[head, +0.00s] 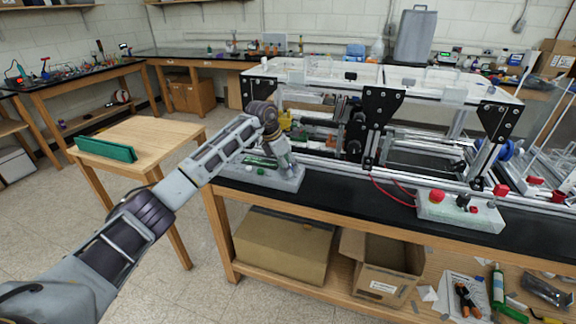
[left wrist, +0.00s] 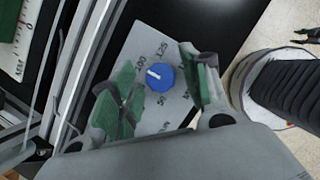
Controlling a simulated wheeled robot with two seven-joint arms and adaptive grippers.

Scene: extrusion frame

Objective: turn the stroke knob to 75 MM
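The stroke knob (left wrist: 161,77) is a round blue dial with a white pointer line. It sits on a grey labelled panel (left wrist: 150,42) in the left wrist view. The pointer aims to the upper left of that picture, towards a label that seems to read 100; the other lettering is partly hidden or too small to read surely. My left gripper (head: 285,164) is over the grey control box (head: 256,180). Its green-padded fingers are apart, one on each side of the knob, with visible gaps. The knob is hidden in the head view. My right gripper is not in view.
The extrusion frame (head: 380,128) stands just behind the box on the black bench top (head: 345,188). A second control box (head: 460,212) with red buttons and a red cable lies to the right.

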